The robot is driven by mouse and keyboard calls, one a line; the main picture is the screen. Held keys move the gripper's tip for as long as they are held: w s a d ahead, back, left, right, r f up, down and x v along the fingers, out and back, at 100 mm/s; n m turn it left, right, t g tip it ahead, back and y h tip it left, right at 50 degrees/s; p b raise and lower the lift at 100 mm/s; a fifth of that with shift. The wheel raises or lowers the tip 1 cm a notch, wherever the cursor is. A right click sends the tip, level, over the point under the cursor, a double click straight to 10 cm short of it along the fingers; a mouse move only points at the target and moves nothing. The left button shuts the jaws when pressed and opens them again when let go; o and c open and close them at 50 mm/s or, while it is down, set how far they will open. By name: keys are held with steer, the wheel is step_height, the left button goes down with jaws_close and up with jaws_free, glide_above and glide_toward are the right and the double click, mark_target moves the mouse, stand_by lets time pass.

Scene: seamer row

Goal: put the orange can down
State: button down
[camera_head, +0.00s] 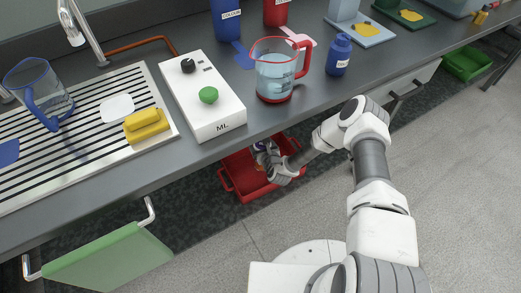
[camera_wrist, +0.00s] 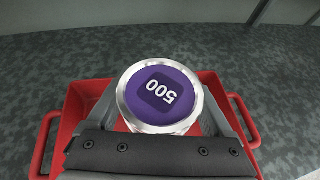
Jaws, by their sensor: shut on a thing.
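My gripper (camera_head: 270,160) reaches down below the counter's front edge, over a red crate (camera_head: 238,186). In the wrist view my gripper (camera_wrist: 160,112) is shut on a round can (camera_wrist: 165,92) with a purple top, a silver rim and a "500" label. One finger stands on each side of the can. Its side wall is hidden, and I see no orange on it. The red crate's rim and handles (camera_wrist: 42,143) show around and below the can. I cannot tell whether the can touches the crate's floor.
A green cloth (camera_head: 110,258) hangs from a rail at lower left. Grey floor (camera_head: 215,240) lies open in front.

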steer(key=shift+f+b, duration=0.85)
steer(key=shift+f, duration=0.8)
jaws_free()
steer(key=shift+s+d+r, duration=0.1)
steer(key=shift+s+r, duration=0.05)
steer(key=shift+r, duration=0.1)
steer(key=p+v, duration=0.4)
steer(key=v, duration=0.7)
steer(key=shift+s, duration=0.25)
